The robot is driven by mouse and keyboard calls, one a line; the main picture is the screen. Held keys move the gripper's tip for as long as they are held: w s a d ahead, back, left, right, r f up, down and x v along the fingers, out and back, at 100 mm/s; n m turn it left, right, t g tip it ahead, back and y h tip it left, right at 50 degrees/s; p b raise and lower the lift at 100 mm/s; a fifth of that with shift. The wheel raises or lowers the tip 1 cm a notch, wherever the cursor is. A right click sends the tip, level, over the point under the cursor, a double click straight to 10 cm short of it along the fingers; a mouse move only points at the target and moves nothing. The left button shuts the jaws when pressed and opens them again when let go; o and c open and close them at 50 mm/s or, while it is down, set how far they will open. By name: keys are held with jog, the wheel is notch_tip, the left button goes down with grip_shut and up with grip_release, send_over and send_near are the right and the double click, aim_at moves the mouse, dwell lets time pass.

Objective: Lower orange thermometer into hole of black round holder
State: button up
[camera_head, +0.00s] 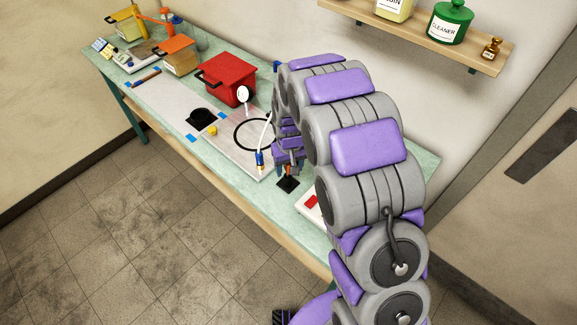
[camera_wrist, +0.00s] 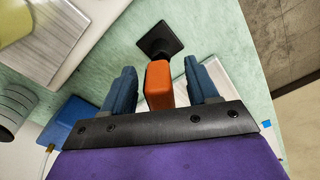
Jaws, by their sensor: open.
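The orange thermometer (camera_wrist: 159,85) stands between my gripper's two blue fingers in the wrist view, with a gap on each side. My gripper (camera_wrist: 160,68) is open and does not touch it there. The black holder (camera_wrist: 166,36), a dark square base with a round middle, lies just beyond the thermometer's end. In the head view the orange thermometer (camera_head: 289,170) shows below my gripper (camera_head: 289,160), roughly upright over the black holder (camera_head: 288,185). Its lower end meets the holder in the picture; how deep it sits in the hole is hidden.
A white device with a red part (camera_head: 311,202) lies right of the holder, partly behind my arm. A grey board (camera_head: 222,150) with a black ring, a white cable and a yellow knob is to the left. A red box (camera_head: 231,80) stands behind it. The table's front edge is close.

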notch_tip(320, 180, up, 17)
jog(key=p, duration=0.2)
jog(key=shift+s, duration=0.35)
